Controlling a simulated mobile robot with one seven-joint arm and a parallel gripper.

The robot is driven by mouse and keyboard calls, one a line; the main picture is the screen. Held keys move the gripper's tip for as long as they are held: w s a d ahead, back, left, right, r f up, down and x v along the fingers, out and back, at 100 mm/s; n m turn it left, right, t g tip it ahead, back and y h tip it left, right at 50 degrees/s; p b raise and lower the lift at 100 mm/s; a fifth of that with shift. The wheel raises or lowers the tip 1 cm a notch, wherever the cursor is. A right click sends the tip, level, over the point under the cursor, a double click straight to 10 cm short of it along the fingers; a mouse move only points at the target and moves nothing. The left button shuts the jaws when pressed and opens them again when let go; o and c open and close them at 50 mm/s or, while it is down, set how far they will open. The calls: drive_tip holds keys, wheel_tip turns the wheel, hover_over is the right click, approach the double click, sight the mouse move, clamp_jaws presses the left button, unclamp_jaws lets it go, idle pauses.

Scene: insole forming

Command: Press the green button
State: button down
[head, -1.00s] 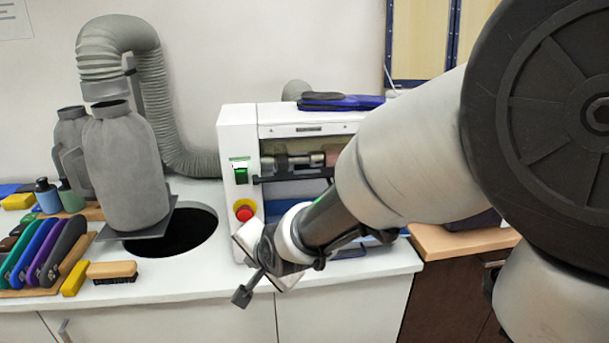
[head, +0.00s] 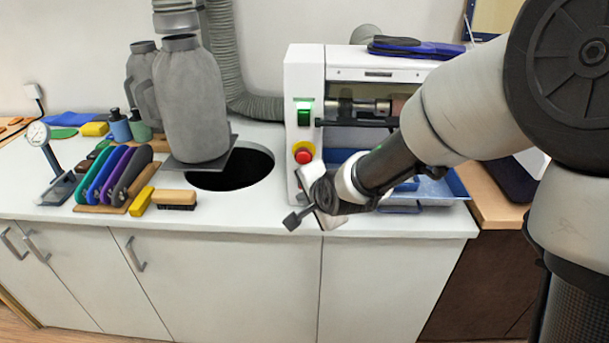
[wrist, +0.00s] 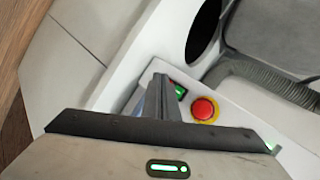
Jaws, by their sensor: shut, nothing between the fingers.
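The green button (head: 304,113) is on the front panel of the white machine (head: 303,78), above a red round button (head: 303,154) with a yellow collar. In the head view my gripper (head: 292,221) is in front of the machine, below and slightly left of the buttons, apart from them. In the wrist view the gripper fingers (wrist: 159,85) are shut and empty.
A blue tray (head: 450,185) is at the machine's base.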

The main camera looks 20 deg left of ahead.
drive_tip(key=shift+w+a, duration=0.2)
drive_tip(key=shift+w, duration=0.65)
drive_tip(key=shift+w+a, duration=0.25)
drive_tip(key=shift+w, duration=0.6)
drive_tip(key=shift+w+a, duration=0.2)
drive_tip(key=shift+w, duration=0.65)
drive_tip(key=shift+w, duration=0.1)
drive_tip(key=shift+w, duration=0.3)
